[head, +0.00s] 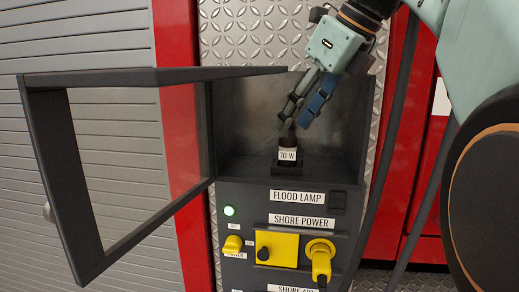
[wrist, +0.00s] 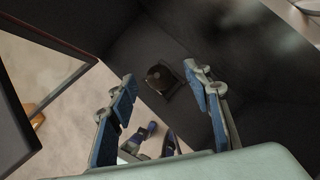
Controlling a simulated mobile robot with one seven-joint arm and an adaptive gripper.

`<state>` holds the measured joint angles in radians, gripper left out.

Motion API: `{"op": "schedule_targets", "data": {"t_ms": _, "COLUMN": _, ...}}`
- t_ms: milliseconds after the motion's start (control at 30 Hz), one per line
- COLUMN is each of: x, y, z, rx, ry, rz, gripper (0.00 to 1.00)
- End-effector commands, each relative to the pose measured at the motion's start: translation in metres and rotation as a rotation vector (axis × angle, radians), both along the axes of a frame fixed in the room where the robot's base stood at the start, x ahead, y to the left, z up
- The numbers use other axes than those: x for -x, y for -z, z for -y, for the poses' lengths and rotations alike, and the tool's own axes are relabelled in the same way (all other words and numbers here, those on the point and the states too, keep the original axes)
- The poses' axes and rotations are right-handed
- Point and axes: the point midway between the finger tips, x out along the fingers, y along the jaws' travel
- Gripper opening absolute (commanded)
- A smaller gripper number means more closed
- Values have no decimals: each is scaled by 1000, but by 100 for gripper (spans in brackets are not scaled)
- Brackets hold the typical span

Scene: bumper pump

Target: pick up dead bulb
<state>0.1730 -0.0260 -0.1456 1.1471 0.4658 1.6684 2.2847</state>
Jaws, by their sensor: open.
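The bulb (head: 287,137) shows as a dark, upright piece with a white "70 W" label (head: 288,156) at its lower part. It stands in a dark socket (head: 289,169) on the floor of the open lamp compartment. My gripper (head: 292,119) is open, tilted down, with its fingertips just above the bulb in the head view and partly covering its top. In the wrist view the bulb (wrist: 159,76) shows as a dark round end in a square mount, beyond and between my two blue-padded fingers. I cannot tell whether a finger touches it.
The dark-framed glass door (head: 62,160) stands open to the left. Compartment walls (head: 345,125) close in on the right and back.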

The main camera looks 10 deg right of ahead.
Motion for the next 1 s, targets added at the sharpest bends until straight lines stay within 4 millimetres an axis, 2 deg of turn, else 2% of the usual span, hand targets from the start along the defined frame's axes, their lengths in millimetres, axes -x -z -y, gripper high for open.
{"op": "schedule_targets", "data": {"t_ms": 300, "x": -8, "y": 33, "z": -12, "rx": -1, "ry": -1, "rz": -2, "gripper": 45}}
{"op": "schedule_targets", "data": {"t_ms": 633, "x": -11, "y": 38, "z": -14, "rx": 0, "ry": 0, "rz": 0, "gripper": 45}}
{"op": "schedule_targets", "data": {"t_ms": 1000, "x": -11, "y": 38, "z": -14, "rx": 0, "ry": 0, "rz": 0, "gripper": 6}}
